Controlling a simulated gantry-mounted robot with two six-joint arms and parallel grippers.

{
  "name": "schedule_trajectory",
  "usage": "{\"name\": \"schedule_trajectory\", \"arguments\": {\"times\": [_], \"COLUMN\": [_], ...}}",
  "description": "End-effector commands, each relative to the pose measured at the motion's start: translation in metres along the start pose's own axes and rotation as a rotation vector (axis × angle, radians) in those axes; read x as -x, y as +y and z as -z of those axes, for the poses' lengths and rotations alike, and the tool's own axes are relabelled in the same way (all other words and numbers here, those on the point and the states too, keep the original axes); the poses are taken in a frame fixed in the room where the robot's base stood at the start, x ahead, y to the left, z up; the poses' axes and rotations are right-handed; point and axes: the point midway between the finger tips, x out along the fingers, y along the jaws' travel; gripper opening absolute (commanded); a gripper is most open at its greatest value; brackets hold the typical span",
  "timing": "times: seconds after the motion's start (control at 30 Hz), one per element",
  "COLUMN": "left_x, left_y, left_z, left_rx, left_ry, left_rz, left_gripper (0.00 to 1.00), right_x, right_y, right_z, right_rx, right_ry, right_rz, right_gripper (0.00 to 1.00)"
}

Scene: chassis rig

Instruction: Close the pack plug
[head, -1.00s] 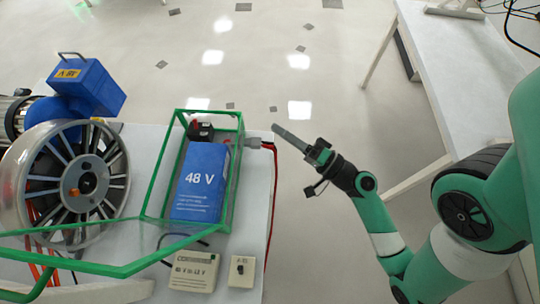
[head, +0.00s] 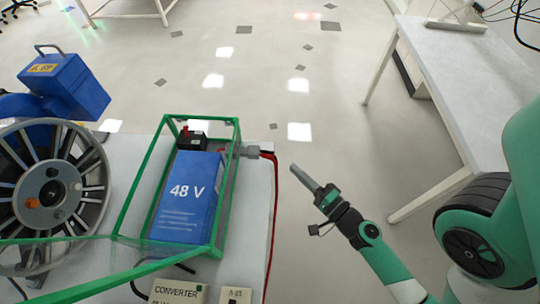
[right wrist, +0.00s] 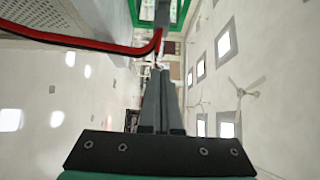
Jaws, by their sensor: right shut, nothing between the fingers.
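The pack plug (head: 252,151), a grey connector with red leads, sits at the upper right side of the green frame (head: 231,170), beside the blue 48 V pack (head: 190,200). I cannot tell whether its halves are fully joined. My right gripper (head: 294,169) is shut and empty, right of the plug and apart from it, pointing up and left. In the right wrist view its closed fingers (right wrist: 160,75) point toward a grey part (right wrist: 162,14), apparently the plug, by the green frame. My left gripper is not in view.
A red cable (head: 272,215) hangs along the bench's right edge; it also crosses the right wrist view (right wrist: 90,42). A spoked wheel (head: 55,190) stands left, a converter box (head: 178,292) in front. Open floor lies right of the bench, before a white table (head: 460,90).

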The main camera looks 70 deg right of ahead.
Motion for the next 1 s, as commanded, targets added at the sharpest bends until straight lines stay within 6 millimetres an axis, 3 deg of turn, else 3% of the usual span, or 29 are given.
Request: {"name": "schedule_trajectory", "arguments": {"times": [0.03, 0.27, 0.3, 0.6, 1.0], "left_x": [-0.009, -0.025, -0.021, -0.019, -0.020], "left_y": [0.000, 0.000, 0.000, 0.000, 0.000], "left_z": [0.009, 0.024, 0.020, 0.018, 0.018], "left_rx": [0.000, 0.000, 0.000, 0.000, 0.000], "left_ry": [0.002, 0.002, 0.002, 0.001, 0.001], "left_rz": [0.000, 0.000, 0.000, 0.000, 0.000], "left_gripper": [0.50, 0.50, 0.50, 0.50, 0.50], "right_x": [-0.013, -0.063, -0.067, -0.087, -0.090], "right_y": [-0.009, -0.008, -0.003, -0.002, -0.002], "right_z": [-0.003, -0.001, -0.007, -0.029, -0.027], "right_rx": [0.001, 0.000, 0.001, 0.001, 0.001], "right_ry": [-0.008, -0.001, -0.007, -0.002, 0.012], "right_rz": [0.005, 0.003, 0.004, 0.002, 0.000], "right_gripper": [0.00, 0.00, 0.00, 0.00, 0.00]}}
